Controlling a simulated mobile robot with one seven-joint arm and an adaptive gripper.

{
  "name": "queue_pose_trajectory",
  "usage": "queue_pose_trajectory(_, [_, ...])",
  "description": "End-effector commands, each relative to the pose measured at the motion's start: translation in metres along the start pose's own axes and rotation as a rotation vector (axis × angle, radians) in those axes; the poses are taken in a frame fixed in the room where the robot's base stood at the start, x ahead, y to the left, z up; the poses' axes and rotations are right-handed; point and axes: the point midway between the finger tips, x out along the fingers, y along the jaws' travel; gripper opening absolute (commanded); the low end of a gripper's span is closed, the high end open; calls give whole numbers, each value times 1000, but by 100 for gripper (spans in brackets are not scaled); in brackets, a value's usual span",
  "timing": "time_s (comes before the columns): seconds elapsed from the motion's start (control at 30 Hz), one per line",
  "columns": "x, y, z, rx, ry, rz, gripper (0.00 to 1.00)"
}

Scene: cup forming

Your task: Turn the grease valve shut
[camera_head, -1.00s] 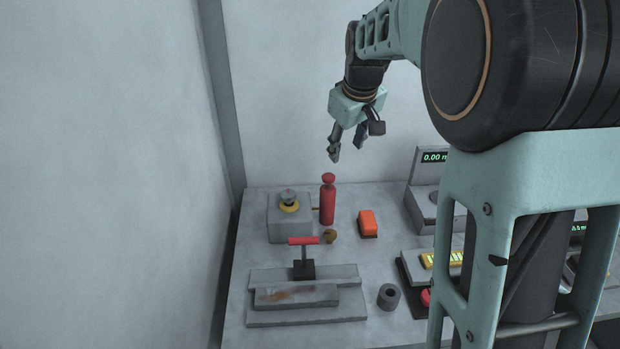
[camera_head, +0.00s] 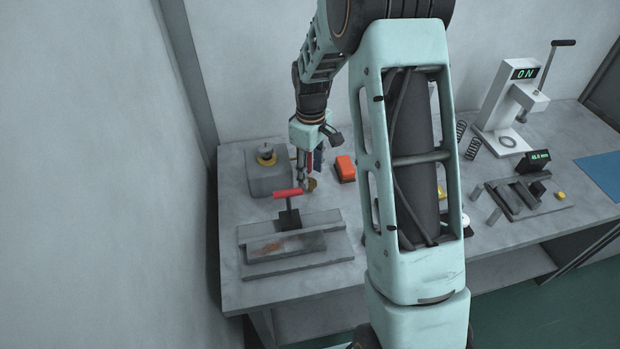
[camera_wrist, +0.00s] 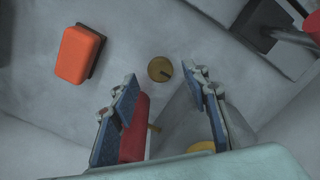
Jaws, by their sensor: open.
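A small round brass knob with a dark mark on its top, which looks like the grease valve (camera_wrist: 160,69), sits on the grey bench; in the head view it shows (camera_head: 312,185) just beside my fingertips. My gripper (camera_wrist: 164,77) is open and empty, pointing down. In the wrist view the knob lies between the fingertip lines and slightly beyond them. In the head view my gripper (camera_head: 309,173) is low over the knob and partly hides it. I cannot tell the exact height gap or whether they touch.
A red cylinder (camera_wrist: 133,128) stands close by my fingers, near a grey box (camera_head: 267,178) with a yellow-ringed button. An orange block (camera_head: 345,168) lies to the right.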

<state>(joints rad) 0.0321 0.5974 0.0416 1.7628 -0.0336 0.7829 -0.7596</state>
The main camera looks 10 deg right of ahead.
Motion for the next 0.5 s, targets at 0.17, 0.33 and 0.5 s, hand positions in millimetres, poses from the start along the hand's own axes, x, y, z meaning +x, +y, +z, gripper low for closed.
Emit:
queue_pose_trajectory(0.17, [24, -1, 0, -1, -1, -1, 43])
queue_pose_trajectory(0.33, [32, 0, 0, -1, 0, 0, 43])
queue_pose_trajectory(0.5, [32, 0, 0, 0, 1, 0, 43])
